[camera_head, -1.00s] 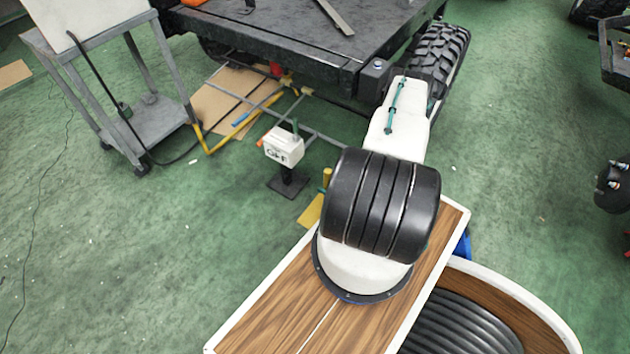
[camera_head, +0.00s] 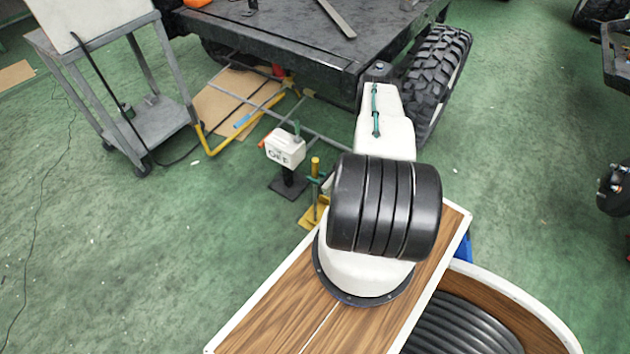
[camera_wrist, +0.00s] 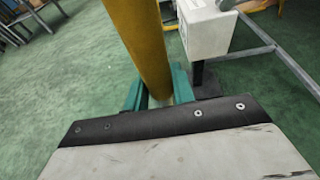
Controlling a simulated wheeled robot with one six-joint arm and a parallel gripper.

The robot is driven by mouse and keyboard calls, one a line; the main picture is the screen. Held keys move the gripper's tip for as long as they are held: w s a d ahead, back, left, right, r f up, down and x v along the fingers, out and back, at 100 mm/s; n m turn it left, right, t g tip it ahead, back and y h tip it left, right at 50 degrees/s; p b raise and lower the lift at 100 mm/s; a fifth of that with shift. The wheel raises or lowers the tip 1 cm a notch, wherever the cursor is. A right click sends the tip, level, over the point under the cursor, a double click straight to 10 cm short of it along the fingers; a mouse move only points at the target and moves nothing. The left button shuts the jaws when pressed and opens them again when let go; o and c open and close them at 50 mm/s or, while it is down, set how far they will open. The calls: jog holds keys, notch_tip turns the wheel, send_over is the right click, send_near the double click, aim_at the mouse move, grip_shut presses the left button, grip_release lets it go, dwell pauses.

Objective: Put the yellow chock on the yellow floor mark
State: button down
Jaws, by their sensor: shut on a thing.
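The yellow chock (camera_head: 315,165) shows as an upright yellow post left of my arm in the head view. In the wrist view the chock (camera_wrist: 142,45) is large and slightly tilted in the picture. My gripper's teal jaws (camera_wrist: 156,92) are shut around it. In the head view my gripper (camera_head: 317,181) is partly hidden behind my arm. The yellow floor mark (camera_head: 307,221) lies on the green floor just below the chock in the picture, partly covered by my arm. I cannot tell whether the chock touches it.
A white box on a dark stand (camera_head: 286,150) is close left of the chock and also shows in the wrist view (camera_wrist: 207,28). A dark chassis (camera_head: 290,45) with a large tyre (camera_head: 437,75) is behind. A grey cart (camera_head: 150,125) stands left. Floor at front left is clear.

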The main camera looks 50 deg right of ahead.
jog(key=shift+f, duration=0.9)
jog(key=c, duration=1.2)
grip_release()
jog(key=shift+f, duration=0.1)
jog(key=shift+o, duration=0.2)
